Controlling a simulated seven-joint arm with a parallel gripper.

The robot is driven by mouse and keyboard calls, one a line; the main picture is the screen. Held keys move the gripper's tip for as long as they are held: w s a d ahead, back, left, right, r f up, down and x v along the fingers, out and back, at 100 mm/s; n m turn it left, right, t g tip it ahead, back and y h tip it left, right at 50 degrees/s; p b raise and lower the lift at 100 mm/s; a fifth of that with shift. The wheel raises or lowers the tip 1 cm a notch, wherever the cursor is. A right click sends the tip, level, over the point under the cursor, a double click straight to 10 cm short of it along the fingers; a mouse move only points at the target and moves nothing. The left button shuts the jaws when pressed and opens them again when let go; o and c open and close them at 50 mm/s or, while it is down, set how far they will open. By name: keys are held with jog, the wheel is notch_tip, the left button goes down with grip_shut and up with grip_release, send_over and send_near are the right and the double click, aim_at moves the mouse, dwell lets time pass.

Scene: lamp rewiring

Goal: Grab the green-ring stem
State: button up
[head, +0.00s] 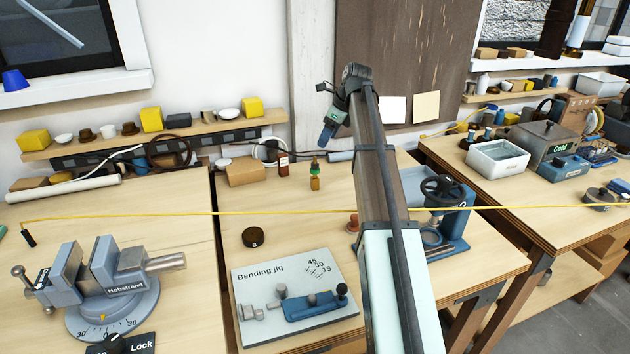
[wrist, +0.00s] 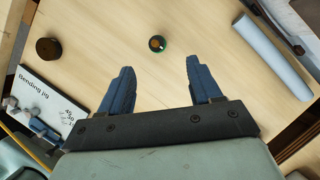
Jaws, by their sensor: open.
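The green-ring stem (head: 315,177) stands upright on the middle bench in the head view, a small brass-coloured piece with a green band. In the wrist view the stem (wrist: 157,44) is seen from above, as a small round top with a green edge. It lies beyond my fingertips, roughly centred between them and touching neither. My gripper (wrist: 159,64) is open and empty, with two blue fingers apart.
A dark round knob (head: 253,237) and the bending jig board (head: 250,308) are nearer on the bench. A red-brown piece (head: 353,222) sits beside my arm. A blue press (head: 444,215) stands right. A yellow wire (head: 270,212) crosses the view. Bench around the stem is clear.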

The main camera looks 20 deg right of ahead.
aim_at(315, 163)
jog(key=x, duration=0.7)
jog(key=shift+f, duration=0.15)
jog(key=shift+s+x, duration=0.2)
jog(key=shift+x, duration=1.05)
jog(key=shift+s+x, duration=0.2)
jog(key=shift+x, duration=1.1)
jog(key=shift+f, duration=0.1)
jog(key=shift+c, duration=0.5)
grip_shut()
